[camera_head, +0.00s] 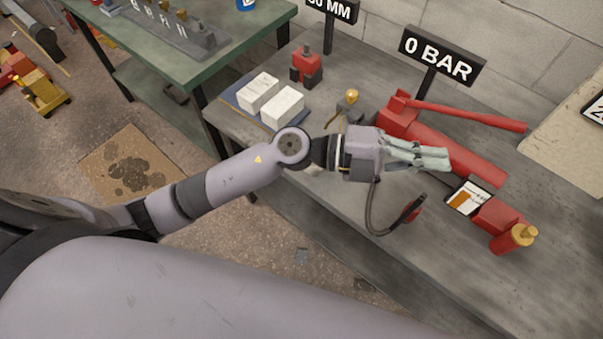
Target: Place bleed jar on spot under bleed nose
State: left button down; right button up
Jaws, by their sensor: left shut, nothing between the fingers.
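My left gripper (432,157) is shut with nothing between its fingers, over the grey bench in front of a red hand pump (461,152). A dark hose (372,215) curves below the gripper to a black-and-red end (411,209). A red block (497,216) with a brass-topped red fitting (513,237) lies to the right. I cannot make out a bleed jar, and I cannot tell which part is the bleed nose or where its spot is. My gripper and arm cover part of the bench. My right gripper is not in view.
A "0 BAR" sign (442,60) stands behind the pump. A white-and-orange card (467,198) lies by the red block. White blocks (283,107) on a blue mat, a small red device (306,66) and a brass-knobbed part (350,98) sit left. The bench's front right is clear.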

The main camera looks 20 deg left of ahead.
pick_arm(q)
notch_tip(320, 180, down, 4)
jog(key=s+m+g+y, duration=0.3)
jog(key=m+y, duration=0.2)
jog(key=y, duration=1.4)
send_near(303, 182)
jog(key=s+r, duration=0.3)
jog(key=s, duration=0.1)
jog(key=w+f+p, duration=0.1)
jog(key=f, duration=0.2)
jog(key=w+f, duration=0.1)
jog(key=f, duration=0.2)
jog(key=f+p, duration=0.1)
jog(key=f, duration=0.2)
jog(key=shift+w+f+p, duration=0.15)
jog(key=shift+w+p, duration=0.2)
jog(key=shift+w, duration=0.65)
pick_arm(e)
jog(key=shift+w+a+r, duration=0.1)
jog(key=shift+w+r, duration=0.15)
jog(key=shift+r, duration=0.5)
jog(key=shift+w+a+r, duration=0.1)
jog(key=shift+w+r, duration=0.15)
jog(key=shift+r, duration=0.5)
pick_arm(q)
jog(key=shift+f, duration=0.1)
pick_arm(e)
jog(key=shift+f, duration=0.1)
